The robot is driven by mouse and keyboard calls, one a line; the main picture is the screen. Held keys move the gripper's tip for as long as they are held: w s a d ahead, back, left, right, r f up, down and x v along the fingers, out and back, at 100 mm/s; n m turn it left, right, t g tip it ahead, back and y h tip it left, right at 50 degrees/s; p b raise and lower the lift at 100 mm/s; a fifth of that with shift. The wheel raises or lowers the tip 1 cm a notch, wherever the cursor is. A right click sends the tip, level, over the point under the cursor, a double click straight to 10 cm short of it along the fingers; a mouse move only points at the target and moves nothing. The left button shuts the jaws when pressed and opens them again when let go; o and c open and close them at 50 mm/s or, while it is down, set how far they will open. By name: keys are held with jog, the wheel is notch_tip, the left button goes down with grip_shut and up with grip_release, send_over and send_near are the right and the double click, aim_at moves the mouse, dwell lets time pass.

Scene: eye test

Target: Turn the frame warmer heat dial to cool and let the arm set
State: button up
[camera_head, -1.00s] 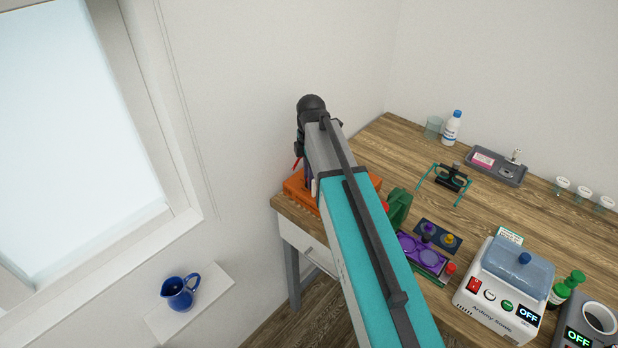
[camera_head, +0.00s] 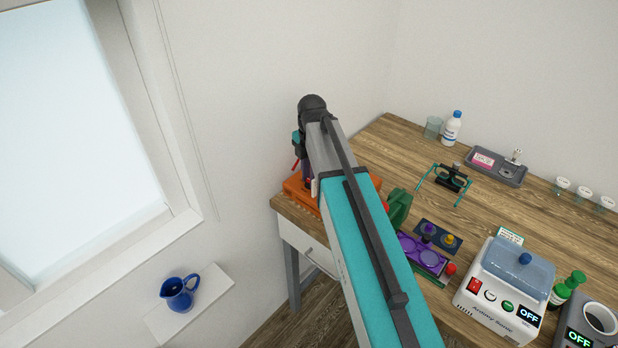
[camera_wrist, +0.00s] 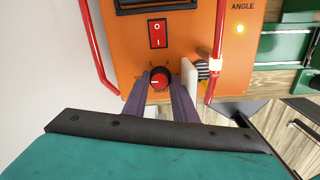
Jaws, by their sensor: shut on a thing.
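The orange unit (camera_wrist: 190,40) fills the upper middle of the wrist view, and part of it shows behind my arm in the head view (camera_head: 297,190). Its heat dial (camera_wrist: 159,76) is a round black knob with a red face and a light pointer mark. The lettering below it is mostly hidden by my fingers. My gripper (camera_wrist: 160,84) is shut on the dial, with one dark finger on each side. Which setting the pointer is at I cannot tell. In the head view my arm hides the dial and the fingers.
A red rocker switch (camera_wrist: 157,33) sits just above the dial. A pale lever (camera_wrist: 189,77) stands close to the right finger. Red bars (camera_wrist: 98,50) flank the panel. Teal glasses (camera_head: 447,180), a purple tray (camera_head: 424,252) and a white ultrasonic cleaner (camera_head: 497,302) stand farther right.

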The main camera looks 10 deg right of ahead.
jog(key=o, duration=1)
jog(key=shift+s+a, duration=0.2)
jog(key=shift+a, duration=0.05)
jog(key=shift+o, duration=0.2)
jog(key=shift+d, duration=0.15)
jog(key=shift+w, duration=0.1)
jog(key=shift+r, duration=0.1)
jog(key=shift+r+b, duration=0.3)
jog(key=shift+r, duration=0.5)
notch_tip(320, 180, up, 12)
jog(key=b, duration=0.3)
jog(key=shift+s, duration=0.25)
